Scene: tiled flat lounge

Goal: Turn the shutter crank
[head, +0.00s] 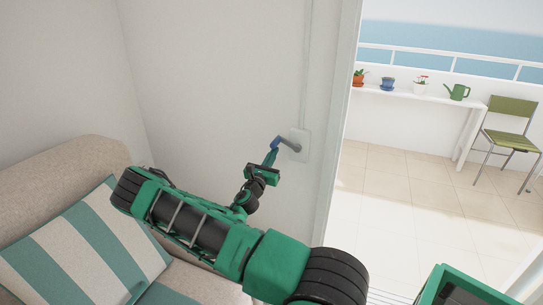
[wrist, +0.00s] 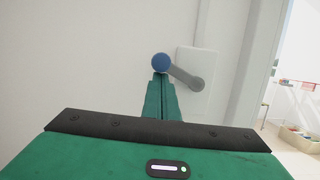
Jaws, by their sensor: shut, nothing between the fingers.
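The shutter crank (head: 286,143) is on the wall left of the balcony opening. It has a grey arm on a white plate (head: 300,146) and a blue knob (wrist: 160,62) at its free end. In the wrist view the crank arm (wrist: 187,78) runs from the knob down right to its hub on the plate. My gripper (head: 271,156) is shut with nothing between its fingers. Its fingertips (wrist: 160,76) are just below the knob in the wrist view. I cannot tell whether they touch it.
A beige sofa (head: 75,160) with a striped cushion (head: 82,245) is at the lower left. The balcony to the right holds a white shelf (head: 425,97) with pots and a watering can, and a green chair (head: 508,127). Its tiled floor (head: 400,200) is clear.

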